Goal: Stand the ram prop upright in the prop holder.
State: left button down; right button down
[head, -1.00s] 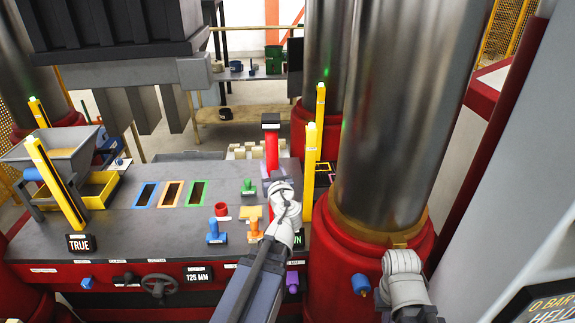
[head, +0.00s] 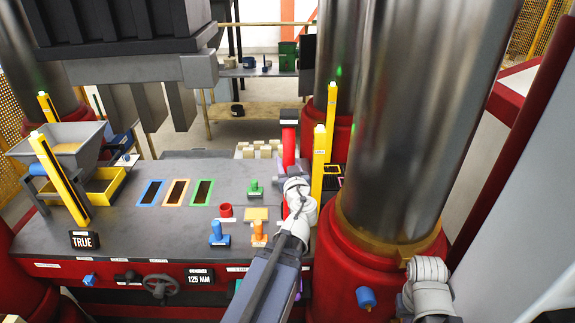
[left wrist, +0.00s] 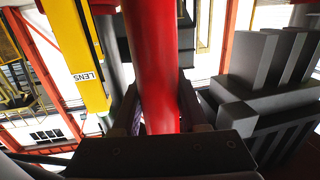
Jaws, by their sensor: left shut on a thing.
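The ram prop is a tall red post with a dark top (head: 289,145). It stands about upright above the right end of the grey press table. My left gripper (head: 290,184) is shut around its shaft, and some red shows below the grip. In the left wrist view the red shaft (left wrist: 152,60) runs between the two fingers (left wrist: 155,118). My wrist hides the prop's foot, so I cannot tell whether it touches anything. I cannot make out the prop holder. My right arm shows at the lower right, but its gripper is not visible.
Yellow posts (head: 318,165) stand just right of the prop, beside a large steel column (head: 405,130) on a red base. Blue (head: 218,236), orange (head: 259,232) and green (head: 254,188) handled pieces stand to the left. The table around the coloured slots (head: 176,192) is clear.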

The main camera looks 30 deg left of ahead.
pick_arm(q)
jog(key=w+d+x, duration=0.1)
jog(key=x, duration=1.3)
jog(key=shift+w+d+b, duration=0.2)
jog(key=shift+w+b, duration=0.2)
jog(key=shift+w, duration=0.05)
dwell(0.4)
jog(key=shift+f, duration=0.1)
jog(key=shift+f, duration=0.25)
dwell(1.6)
notch_tip(320, 180, down, 7)
jog(key=b, duration=0.7)
jog(key=shift+b, duration=0.35)
dwell(0.8)
grip_release()
dwell(0.8)
jog(key=shift+s, duration=0.1)
dwell(0.3)
